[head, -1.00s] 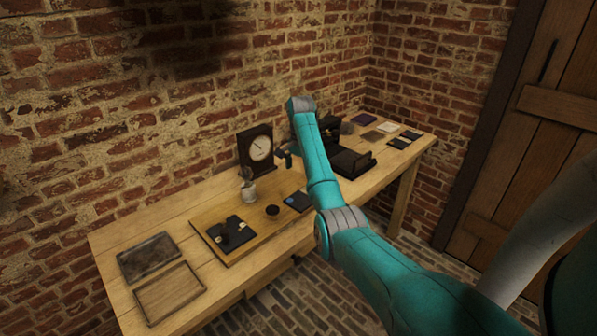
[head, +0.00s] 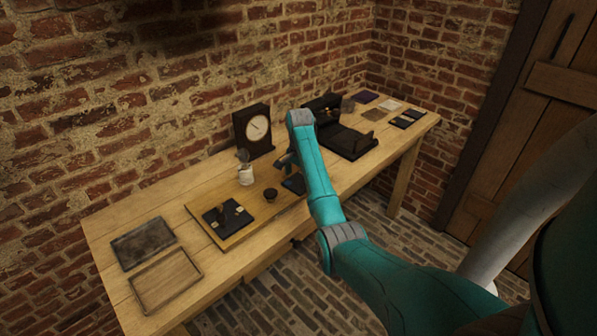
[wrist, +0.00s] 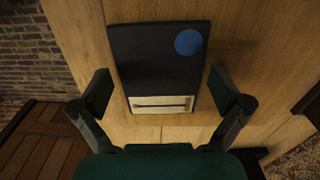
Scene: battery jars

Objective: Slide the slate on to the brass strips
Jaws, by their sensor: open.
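A dark flat slab (wrist: 150,62), which looks like the slate, lies on pale wood in the wrist view. It has a blue disc (wrist: 188,42) near one end and a pale slotted label (wrist: 160,104) at the other. In the head view the slab (head: 293,184) is partly hidden by my arm. My gripper (wrist: 162,88) is open, one finger on each side of the slab. I cannot tell its height above the slab. What look like brass strips (head: 240,209) show small on a dark base (head: 228,222) to the left on the wooden board.
A clock (head: 252,130) stands behind. A dark tray (head: 143,243) and a wooden tray (head: 165,280) lie at the left. A black apparatus (head: 348,143) is to the right.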

